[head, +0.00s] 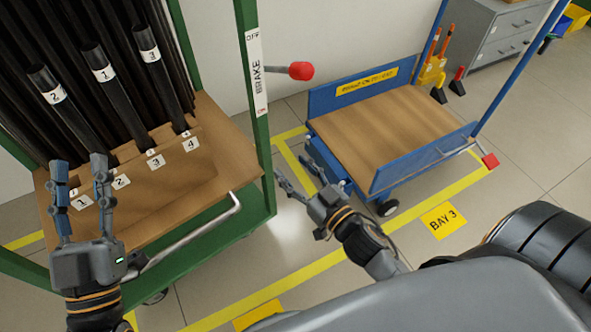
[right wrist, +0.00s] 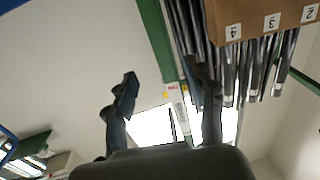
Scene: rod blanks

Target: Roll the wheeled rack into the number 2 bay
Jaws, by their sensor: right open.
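The green wheeled rack (head: 264,170) stands at the left, holding upright black rods over a wooden front with numbered labels. A bent metal handle (head: 205,222) sticks out from its front. A brake plate (head: 256,72) marked OFF at the top sits on its right post, with a red-knobbed lever (head: 301,71) pointing right. My left gripper (head: 81,162) is open before the rack's front, by the handle's left end; contact cannot be told. My right gripper (head: 297,170) is open and empty, right of the post and below the knob. The rack's post (right wrist: 158,40) shows in the right wrist view.
A blue cart (head: 385,130) with a wooden deck stands behind a yellow BAY 3 floor label (head: 444,219). Yellow floor lines (head: 285,287) edge the bays. Another yellow label (head: 257,315) is partly hidden. A grey cabinet (head: 500,35) stands at the back right.

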